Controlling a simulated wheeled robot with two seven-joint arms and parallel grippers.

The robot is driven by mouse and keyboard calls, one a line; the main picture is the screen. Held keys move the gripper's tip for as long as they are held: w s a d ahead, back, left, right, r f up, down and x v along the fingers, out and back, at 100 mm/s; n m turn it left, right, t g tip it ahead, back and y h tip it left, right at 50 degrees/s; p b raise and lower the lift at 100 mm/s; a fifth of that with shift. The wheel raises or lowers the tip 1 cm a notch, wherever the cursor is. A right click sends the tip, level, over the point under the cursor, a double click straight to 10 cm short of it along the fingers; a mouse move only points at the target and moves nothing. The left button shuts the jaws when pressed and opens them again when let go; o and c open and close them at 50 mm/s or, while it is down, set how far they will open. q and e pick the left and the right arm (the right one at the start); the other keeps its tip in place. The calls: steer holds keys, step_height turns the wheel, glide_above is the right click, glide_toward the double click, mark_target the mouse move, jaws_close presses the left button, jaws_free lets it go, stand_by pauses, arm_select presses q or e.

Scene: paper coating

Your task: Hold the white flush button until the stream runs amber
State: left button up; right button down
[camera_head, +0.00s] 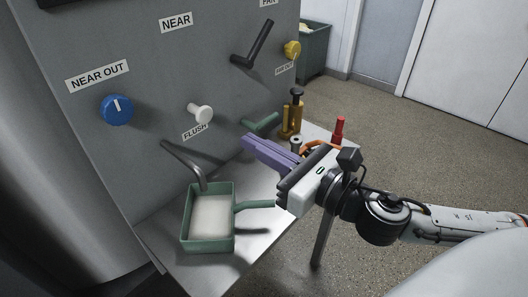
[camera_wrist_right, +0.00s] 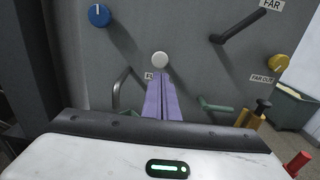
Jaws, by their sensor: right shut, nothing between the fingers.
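The white flush button (camera_head: 203,114) sticks out of the grey panel above a FLUSH label; it also shows in the right wrist view (camera_wrist_right: 160,60). My right gripper (camera_head: 246,140), with purple fingers, is shut and empty. In the head view its tips are to the right of and below the button, apart from it. In the right wrist view the fingers (camera_wrist_right: 160,80) point towards the panel just below the button. A grey bent spout (camera_head: 182,164) ends over a green pan (camera_head: 184,230) holding a pale whitish content. I can make out no amber stream. My left gripper is out of view.
A blue NEAR OUT knob (camera_head: 116,110), a black lever (camera_head: 253,45) and a yellow knob (camera_head: 292,49) are on the panel. A yellow-and-black item (camera_head: 292,115) and a red bottle (camera_head: 338,131) stand behind my right gripper. A green bin (camera_head: 314,50) is at the back.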

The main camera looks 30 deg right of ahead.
steer(key=shift+v, duration=0.8)
